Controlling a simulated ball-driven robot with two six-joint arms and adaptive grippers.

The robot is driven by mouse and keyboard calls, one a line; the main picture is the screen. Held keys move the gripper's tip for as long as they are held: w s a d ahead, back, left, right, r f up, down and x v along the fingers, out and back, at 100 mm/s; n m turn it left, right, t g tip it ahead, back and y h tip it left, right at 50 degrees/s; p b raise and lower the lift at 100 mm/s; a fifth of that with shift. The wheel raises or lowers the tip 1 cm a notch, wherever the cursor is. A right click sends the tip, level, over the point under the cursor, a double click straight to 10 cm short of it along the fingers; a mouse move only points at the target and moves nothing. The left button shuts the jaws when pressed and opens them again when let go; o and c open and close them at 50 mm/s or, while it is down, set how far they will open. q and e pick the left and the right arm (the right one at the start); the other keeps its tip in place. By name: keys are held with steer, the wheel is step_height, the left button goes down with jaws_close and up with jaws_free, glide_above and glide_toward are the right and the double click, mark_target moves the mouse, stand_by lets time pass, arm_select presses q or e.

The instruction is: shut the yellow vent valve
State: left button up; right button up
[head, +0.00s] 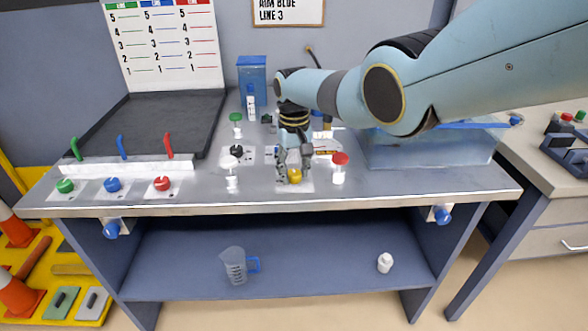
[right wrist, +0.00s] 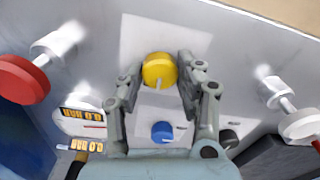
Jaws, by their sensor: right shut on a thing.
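The yellow vent valve (head: 295,176) is a small round yellow knob near the front edge of the bench, on a pale plate. In the right wrist view the yellow knob (right wrist: 159,70) sits between my two fingers, with a short light pointer mark on it. My right gripper (head: 294,168) comes down from above and is shut on the knob; its fingers (right wrist: 160,78) lie on either side. The fingers hide part of the knob in the head view. My left gripper is not in view.
A red-knobbed valve (head: 340,159) stands close to the right of the gripper, a white-knobbed one (head: 231,162) to the left. A blue knob (right wrist: 162,131) lies just behind the yellow one. Gauges reading 0.0 bar (right wrist: 82,121) are nearby. A clear blue tank (head: 430,150) stands right.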

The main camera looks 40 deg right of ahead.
mark_target(294, 172)
steer(key=o, duration=1.1)
steer(key=shift+o, duration=0.2)
step_height(294, 172, up, 12)
stand_by(0.3)
